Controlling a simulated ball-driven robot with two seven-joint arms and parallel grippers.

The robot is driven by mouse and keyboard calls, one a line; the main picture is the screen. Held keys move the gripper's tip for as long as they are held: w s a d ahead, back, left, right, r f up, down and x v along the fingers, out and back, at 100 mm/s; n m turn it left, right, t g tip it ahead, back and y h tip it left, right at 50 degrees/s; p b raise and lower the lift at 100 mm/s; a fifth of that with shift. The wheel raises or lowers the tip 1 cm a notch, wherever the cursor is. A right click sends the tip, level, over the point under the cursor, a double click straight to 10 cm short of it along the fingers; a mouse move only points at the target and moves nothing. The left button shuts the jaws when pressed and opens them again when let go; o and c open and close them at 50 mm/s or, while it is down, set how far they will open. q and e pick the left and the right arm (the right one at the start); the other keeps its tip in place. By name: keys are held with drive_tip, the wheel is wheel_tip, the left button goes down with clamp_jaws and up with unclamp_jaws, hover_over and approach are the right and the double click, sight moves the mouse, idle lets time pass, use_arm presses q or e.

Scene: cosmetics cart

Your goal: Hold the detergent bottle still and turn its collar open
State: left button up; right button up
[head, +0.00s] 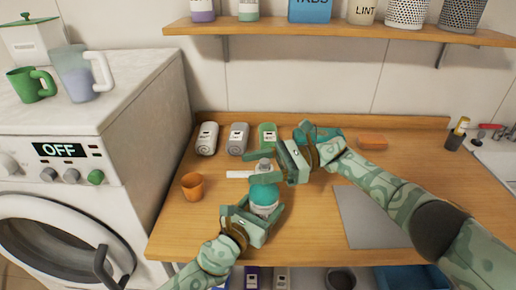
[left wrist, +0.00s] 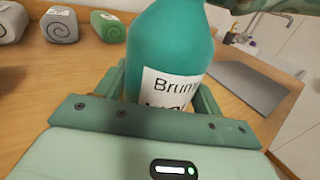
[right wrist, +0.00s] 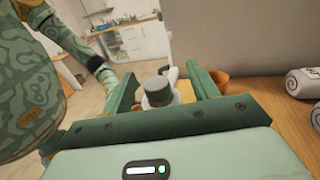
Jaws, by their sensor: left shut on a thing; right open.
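The teal detergent bottle (head: 265,194) stands on the wooden counter with a white label, which also shows in the left wrist view (left wrist: 172,60). Its grey collar (head: 265,166) and white spout (head: 238,174) are on top; the spout points left. My left gripper (head: 262,212) is shut on the bottle's body from the front. My right gripper (head: 268,167) is open, its fingers on either side of the collar. In the right wrist view the collar (right wrist: 158,92) lies between the two fingers with gaps visible; I cannot tell whether either finger touches it.
An orange cup (head: 192,187) stands left of the bottle. Several labelled rolls, such as the green one (head: 268,135), lie behind it. A grey mat (head: 370,217) lies right, under my right arm. An orange block (head: 372,142) is at the back. A shelf (head: 340,33) overhangs the back wall.

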sight(258, 172)
use_arm(q)
drive_tip(key=shift+a, duration=0.1)
use_arm(e)
wheel_tip(258, 172, up, 8)
drive_tip(key=shift+f, duration=0.2)
use_arm(q)
drive_tip(key=o, duration=1.5)
use_arm(e)
drive_tip(key=shift+w, duration=0.1)
